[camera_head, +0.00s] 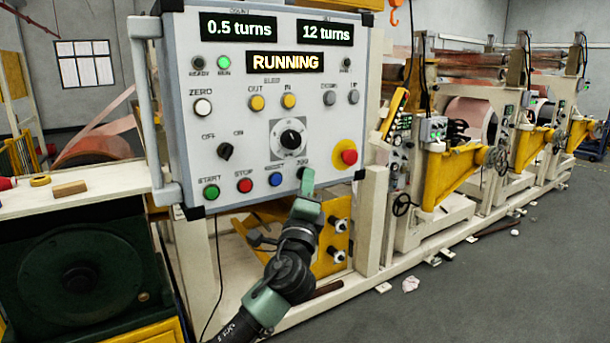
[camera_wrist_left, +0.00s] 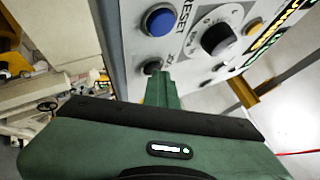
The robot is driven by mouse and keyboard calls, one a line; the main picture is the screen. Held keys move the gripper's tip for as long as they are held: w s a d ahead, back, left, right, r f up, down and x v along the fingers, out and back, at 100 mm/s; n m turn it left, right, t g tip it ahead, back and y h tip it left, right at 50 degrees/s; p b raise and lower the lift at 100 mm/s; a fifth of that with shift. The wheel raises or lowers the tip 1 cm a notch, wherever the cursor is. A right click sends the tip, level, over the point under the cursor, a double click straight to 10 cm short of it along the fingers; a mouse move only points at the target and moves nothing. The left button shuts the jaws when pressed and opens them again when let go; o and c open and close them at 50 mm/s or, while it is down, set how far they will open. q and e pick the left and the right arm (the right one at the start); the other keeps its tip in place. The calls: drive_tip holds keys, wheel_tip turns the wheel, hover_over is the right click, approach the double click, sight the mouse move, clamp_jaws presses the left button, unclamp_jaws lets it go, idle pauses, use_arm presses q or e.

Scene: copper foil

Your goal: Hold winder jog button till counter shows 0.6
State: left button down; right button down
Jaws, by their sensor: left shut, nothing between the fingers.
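The winder control panel (camera_head: 235,140) fills the upper middle of the head view. Its counter (camera_head: 239,28) reads 0.5 turns, the display beside it (camera_head: 325,32) reads 12 turns, and the lower display (camera_head: 285,62) reads RUNNING. My left gripper (camera_head: 307,182) is shut and empty, its tip at the jog button at the end of the bottom row. The gripper hides most of that button in the head view. In the left wrist view the dark jog button (camera_wrist_left: 152,66) shows just beyond the fingertips (camera_wrist_left: 158,82); whether they touch it is hard to tell. My right gripper is not in view.
Next to the jog button are a blue reset button (camera_head: 276,179), a red stop button (camera_head: 244,185) and a green start button (camera_head: 211,192). A red emergency stop (camera_head: 348,155) sits to the right.

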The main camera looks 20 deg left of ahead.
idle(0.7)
use_arm(q)
drive_tip(key=shift+s+d, duration=0.55)
drive_tip(key=shift+d, duration=0.1)
drive_tip(key=shift+f, duration=0.1)
drive_tip(key=s+d, duration=0.1)
drive_tip(key=d, duration=0.1)
drive_tip(key=s+d, duration=0.2)
drive_tip(key=shift+p, duration=0.4)
